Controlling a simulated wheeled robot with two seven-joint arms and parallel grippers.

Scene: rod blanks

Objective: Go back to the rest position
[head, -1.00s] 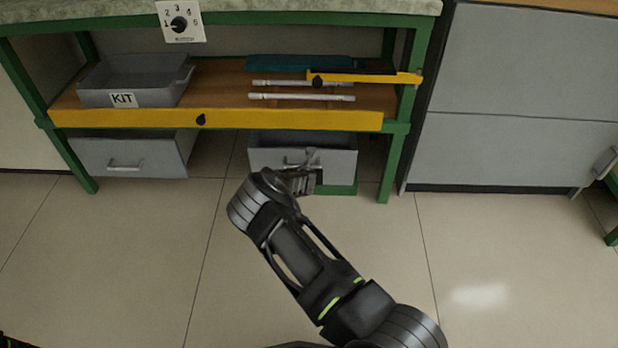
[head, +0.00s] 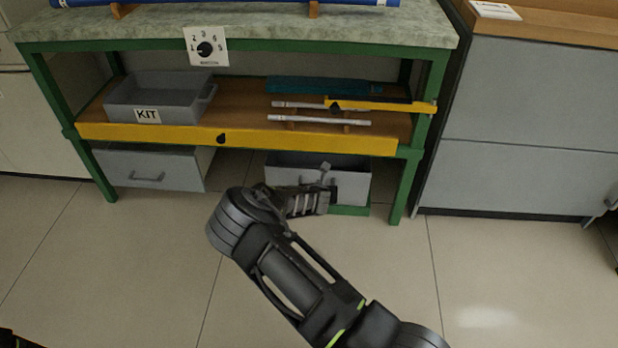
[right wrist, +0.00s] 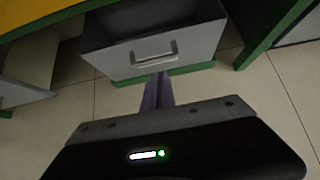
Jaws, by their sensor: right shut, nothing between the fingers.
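My right gripper (head: 328,178) is in front of the right grey drawer (head: 350,186) under the bench in the head view. In the right wrist view its fingers (right wrist: 158,90) are together with nothing between them. They point toward the same drawer (right wrist: 185,35) and its metal handle (right wrist: 153,52) and appear apart from it. The drawer looks slightly pulled out. My left gripper is not in view.
The green-framed bench's shelf holds a grey KIT bin (head: 150,98), white rods (head: 320,119) and a teal tray (head: 320,85) behind a yellow front rail (head: 240,138). Grey cabinets (head: 540,110) stand right. Open floor (head: 110,270) lies in front.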

